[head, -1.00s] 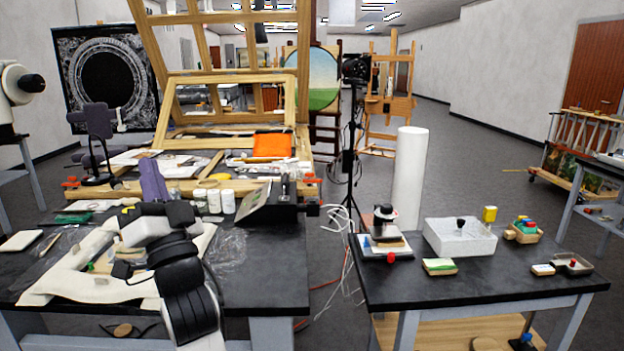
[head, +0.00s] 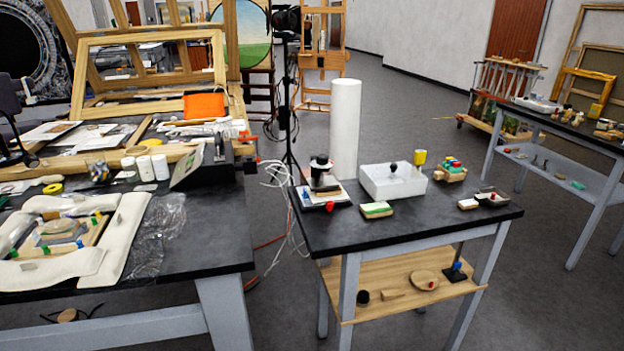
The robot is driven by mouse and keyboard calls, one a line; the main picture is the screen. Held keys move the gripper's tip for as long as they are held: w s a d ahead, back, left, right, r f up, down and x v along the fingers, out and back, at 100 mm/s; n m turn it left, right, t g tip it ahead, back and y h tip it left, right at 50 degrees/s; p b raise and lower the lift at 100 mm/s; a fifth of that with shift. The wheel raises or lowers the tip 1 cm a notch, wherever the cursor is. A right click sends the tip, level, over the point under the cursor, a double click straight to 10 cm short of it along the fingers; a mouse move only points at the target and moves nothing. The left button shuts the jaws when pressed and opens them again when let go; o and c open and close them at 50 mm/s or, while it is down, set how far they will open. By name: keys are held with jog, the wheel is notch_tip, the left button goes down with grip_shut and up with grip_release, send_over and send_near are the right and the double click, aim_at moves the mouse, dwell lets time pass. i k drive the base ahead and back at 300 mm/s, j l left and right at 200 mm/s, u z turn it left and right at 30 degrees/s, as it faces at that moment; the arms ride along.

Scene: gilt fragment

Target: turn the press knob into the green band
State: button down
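I cannot pick out a green band or say for sure which part is the press knob. A small upright device with a dark round top (head: 321,162) stands at the back left of the right-hand table; a small red knob (head: 330,206) shows at its front edge. A dark box with a slanted panel (head: 190,168) stands at the right end of the left-hand table; its panel markings are too small to read. My gripper is not in view.
The right-hand table (head: 420,219) also bears a white box (head: 393,183), a green-topped block (head: 376,210) and a yellow cup (head: 420,157). A tall white roll (head: 345,128) stands behind it. Cables (head: 284,196) hang between the tables.

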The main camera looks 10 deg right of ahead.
aim_at(322, 159)
jog(key=i+z, duration=0.25)
jog(key=i, duration=0.3)
jog(key=i+j+z, duration=0.25)
jog(key=i, duration=0.25)
